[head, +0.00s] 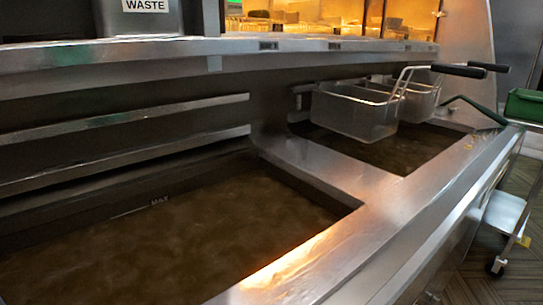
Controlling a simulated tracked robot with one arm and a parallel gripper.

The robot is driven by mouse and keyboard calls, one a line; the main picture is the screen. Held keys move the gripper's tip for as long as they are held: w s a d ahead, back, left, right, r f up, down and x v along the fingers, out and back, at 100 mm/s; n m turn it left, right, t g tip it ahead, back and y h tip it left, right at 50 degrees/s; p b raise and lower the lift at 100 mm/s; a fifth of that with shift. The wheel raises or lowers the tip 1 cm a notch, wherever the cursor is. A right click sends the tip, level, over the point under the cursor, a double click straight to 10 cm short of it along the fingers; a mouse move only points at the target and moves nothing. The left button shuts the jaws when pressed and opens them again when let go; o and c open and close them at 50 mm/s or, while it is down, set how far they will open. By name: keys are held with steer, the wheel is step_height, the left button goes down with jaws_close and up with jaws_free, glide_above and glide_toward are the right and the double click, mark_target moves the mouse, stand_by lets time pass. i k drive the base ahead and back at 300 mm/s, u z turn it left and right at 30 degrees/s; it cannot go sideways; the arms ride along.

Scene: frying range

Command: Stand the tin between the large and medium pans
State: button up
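I see no tin and no large or medium pan in the head view. My gripper is not in this view either, so I cannot see whether it holds anything. The view is filled by a steel fryer (330,170) with two oil wells. The near well (160,240) is wide, holds dark oil and has a MAX mark on its back wall. The far well (410,150) also holds dark oil.
Wire baskets (352,112) with black handles hang over the far well. A dark bin (85,20) labelled WASTE stands behind at the upper left. A green container (525,106) and a wheeled steel stand (504,214) are at the right. Patterned floor shows at lower right.

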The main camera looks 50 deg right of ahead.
mark_target(351, 172)
steer(key=z, duration=0.05)
steer(key=i, duration=0.9)
steer(key=z, duration=0.45)
steer(key=i, duration=0.5)
steer(key=u, duration=0.1)
